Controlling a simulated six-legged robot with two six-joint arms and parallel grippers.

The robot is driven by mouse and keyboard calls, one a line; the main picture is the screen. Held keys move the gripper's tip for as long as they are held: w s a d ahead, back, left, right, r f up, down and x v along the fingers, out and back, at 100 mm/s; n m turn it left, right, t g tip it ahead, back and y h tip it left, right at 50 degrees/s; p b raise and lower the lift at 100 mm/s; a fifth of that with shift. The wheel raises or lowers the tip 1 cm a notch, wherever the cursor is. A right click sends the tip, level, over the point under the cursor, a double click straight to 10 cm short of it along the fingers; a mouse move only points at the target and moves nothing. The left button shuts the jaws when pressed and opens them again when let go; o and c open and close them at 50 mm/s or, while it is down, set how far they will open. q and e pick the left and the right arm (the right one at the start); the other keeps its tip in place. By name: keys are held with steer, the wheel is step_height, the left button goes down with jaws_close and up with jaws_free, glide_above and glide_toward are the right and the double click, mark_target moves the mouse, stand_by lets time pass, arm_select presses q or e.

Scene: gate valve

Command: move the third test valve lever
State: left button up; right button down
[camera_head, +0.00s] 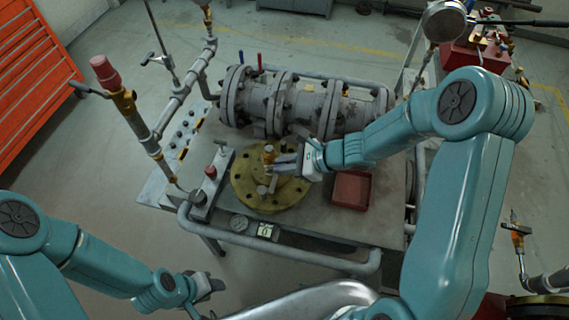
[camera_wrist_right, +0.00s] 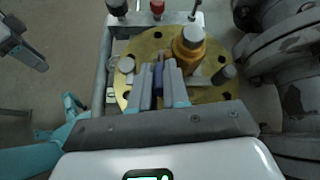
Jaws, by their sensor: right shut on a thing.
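My right gripper (camera_head: 285,165) is over the round brass-coloured flange (camera_head: 250,193), beside an upright orange-brass fitting (camera_head: 268,155). In the right wrist view, the right gripper's fingers (camera_wrist_right: 160,85) are shut on a thin blue lever (camera_wrist_right: 158,74), mostly hidden between them. The fitting (camera_wrist_right: 189,46) stands just right of the fingers. A grey block (camera_head: 212,185) left of the flange carries a red knob (camera_head: 210,171), a metal handle (camera_head: 221,147) and a dark knob. Which lever is the third is not marked. My left gripper (camera_head: 205,285) is away from the bench at lower left; its jaw opening is unclear.
A large grey flanged valve body (camera_head: 300,105) lies behind the flange. A red tray (camera_head: 352,190) is to its right. Pipe rails (camera_head: 300,260) edge the bench front. A tall pipe with a red top (camera_head: 104,69) stands at left. Floor at left is clear.

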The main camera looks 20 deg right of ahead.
steer(key=c, duration=1.1)
jaws_free()
steer(key=shift+f, duration=0.15)
